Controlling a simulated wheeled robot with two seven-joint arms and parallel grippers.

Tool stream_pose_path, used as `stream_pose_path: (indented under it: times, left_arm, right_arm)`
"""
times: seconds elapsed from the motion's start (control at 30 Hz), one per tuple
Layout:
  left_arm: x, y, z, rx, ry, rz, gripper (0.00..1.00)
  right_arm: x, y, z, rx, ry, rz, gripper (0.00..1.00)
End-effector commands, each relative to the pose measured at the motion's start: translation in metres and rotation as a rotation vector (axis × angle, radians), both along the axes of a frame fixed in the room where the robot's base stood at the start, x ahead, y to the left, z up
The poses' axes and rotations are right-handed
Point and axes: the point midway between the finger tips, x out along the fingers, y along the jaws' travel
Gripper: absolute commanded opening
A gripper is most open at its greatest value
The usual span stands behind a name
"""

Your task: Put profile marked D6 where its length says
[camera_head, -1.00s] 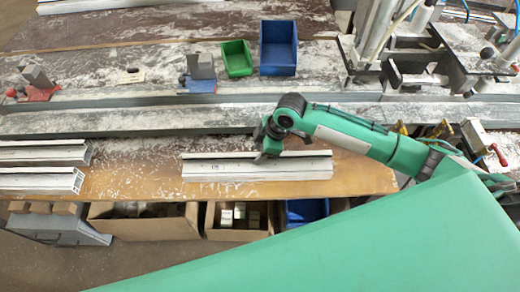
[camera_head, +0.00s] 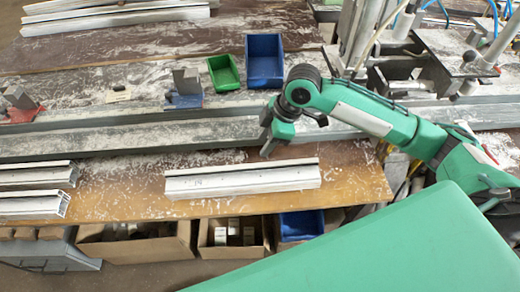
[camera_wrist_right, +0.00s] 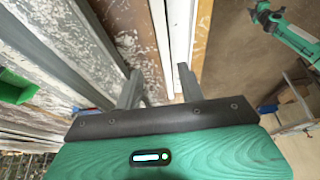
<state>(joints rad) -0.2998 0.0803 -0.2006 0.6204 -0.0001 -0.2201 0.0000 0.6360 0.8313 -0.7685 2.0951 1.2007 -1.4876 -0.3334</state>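A white profile (camera_head: 243,181) lies alone near the front edge of the wooden bench. It bears small dark marks that I cannot read, so I cannot tell if it is D6. My right gripper (camera_head: 268,147) is just behind and above it, pointing down. In the right wrist view my right gripper (camera_wrist_right: 158,88) has its fingers apart with nothing held, and a white profile (camera_wrist_right: 179,45) shows beyond them. A green arm at the top right of that view seems to be my left one; its gripper is too small to read.
Two more profiles (camera_head: 35,205) lie at the left bench edge. Behind runs a long metal rail (camera_head: 130,137) with stops, a green bin (camera_head: 223,73) and a blue bin (camera_head: 264,61). A clamp machine (camera_head: 400,75) stands right. Boxes (camera_head: 140,245) sit below the bench front.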

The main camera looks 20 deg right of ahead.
Motion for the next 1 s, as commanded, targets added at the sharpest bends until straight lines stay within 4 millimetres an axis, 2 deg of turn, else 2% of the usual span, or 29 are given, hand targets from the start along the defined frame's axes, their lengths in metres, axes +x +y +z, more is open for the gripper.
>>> stream_pose_path:
  times: [0.77, 0.87, 1.0]
  left_arm:
    - [0.000, 0.000, 0.000, 0.000, 0.000, 0.001, 0.47]
    - [0.000, 0.000, -0.001, 0.000, 0.000, 0.001, 0.47]
    - [0.000, 0.000, -0.001, 0.000, 0.000, 0.001, 0.47]
  right_arm:
    - [-0.001, -0.002, 0.004, 0.000, 0.001, 0.000, 0.40]
    - [-0.002, 0.001, 0.002, 0.003, 0.000, -0.001, 0.40]
    - [-0.013, 0.015, -0.011, 0.020, -0.007, -0.017, 0.40]
